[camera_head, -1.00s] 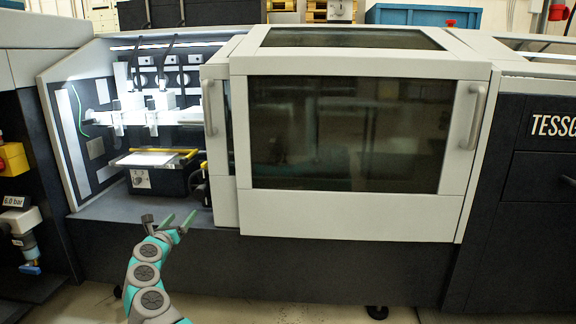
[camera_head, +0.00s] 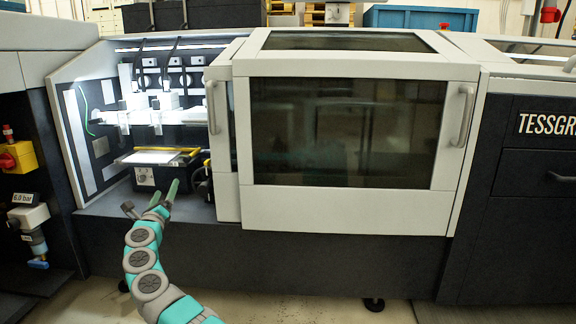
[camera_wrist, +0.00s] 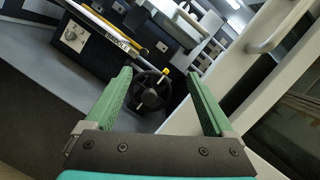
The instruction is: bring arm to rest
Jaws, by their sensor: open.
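My arm (camera_head: 142,258) is teal and grey and rises from the bottom of the head view. My gripper (camera_head: 163,190) has green fingers and is in front of the open bay at the machine's left. In the wrist view my gripper (camera_wrist: 160,95) is open, its two fingers wide apart with nothing between them. A black handwheel (camera_wrist: 150,90) shows beyond the gap between the fingers.
The lit stitching bay (camera_head: 100,145) is open and holds a dark block with a knob (camera_head: 145,176) and yellow-edged rails. A grey cover with a dark window (camera_head: 345,130) and a handle (camera_head: 464,115) stands to the right. A yellow valve box (camera_head: 17,157) is at far left.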

